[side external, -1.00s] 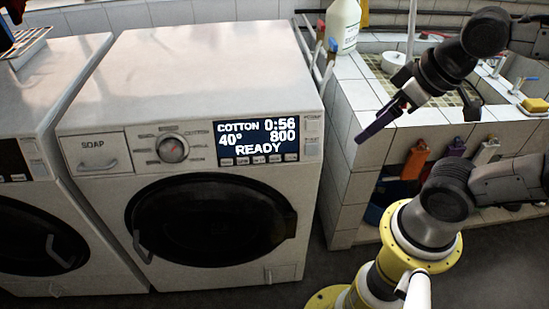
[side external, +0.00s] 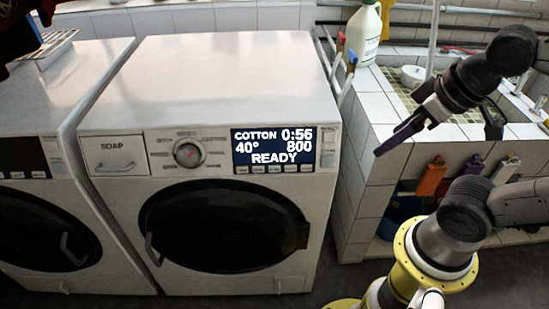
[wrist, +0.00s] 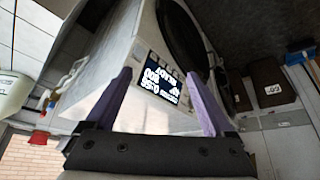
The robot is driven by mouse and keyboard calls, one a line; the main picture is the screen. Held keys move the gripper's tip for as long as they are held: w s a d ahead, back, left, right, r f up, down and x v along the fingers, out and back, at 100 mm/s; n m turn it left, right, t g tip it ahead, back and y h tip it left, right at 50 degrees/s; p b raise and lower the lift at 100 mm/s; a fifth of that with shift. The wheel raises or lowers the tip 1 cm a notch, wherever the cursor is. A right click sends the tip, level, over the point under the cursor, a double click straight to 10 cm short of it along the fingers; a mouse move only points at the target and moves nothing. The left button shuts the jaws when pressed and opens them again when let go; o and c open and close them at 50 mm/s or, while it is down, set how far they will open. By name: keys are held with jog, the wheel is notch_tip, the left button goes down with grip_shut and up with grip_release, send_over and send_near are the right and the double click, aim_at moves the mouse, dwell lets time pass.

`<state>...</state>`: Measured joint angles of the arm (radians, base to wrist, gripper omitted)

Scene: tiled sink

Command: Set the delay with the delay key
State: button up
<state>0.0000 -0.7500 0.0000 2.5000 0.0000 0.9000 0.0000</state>
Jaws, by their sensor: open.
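The washing machine (side external: 215,70) stands left of my arm. Its lit display (side external: 272,147) reads COTTON, 0:56, 40°, 800 and READY. A row of small keys (side external: 272,169) runs under the display; their labels are too small to read, so I cannot tell which is the delay key. My gripper (side external: 380,152), with purple fingers, is to the right of the machine's front, apart from it. In the wrist view the two fingers (wrist: 160,100) are spread with nothing between them, and the display (wrist: 157,78) shows beyond them, turned nearly upside down.
The round dial (side external: 189,153) and soap drawer (side external: 114,155) are left of the display. A tiled sink counter (side external: 385,105) with a white bottle (side external: 367,35) stands right of the machine. A second machine (side external: 50,180) is at the left. Free room lies before the display.

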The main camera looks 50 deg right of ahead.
grip_shut()
dwell(1.4)
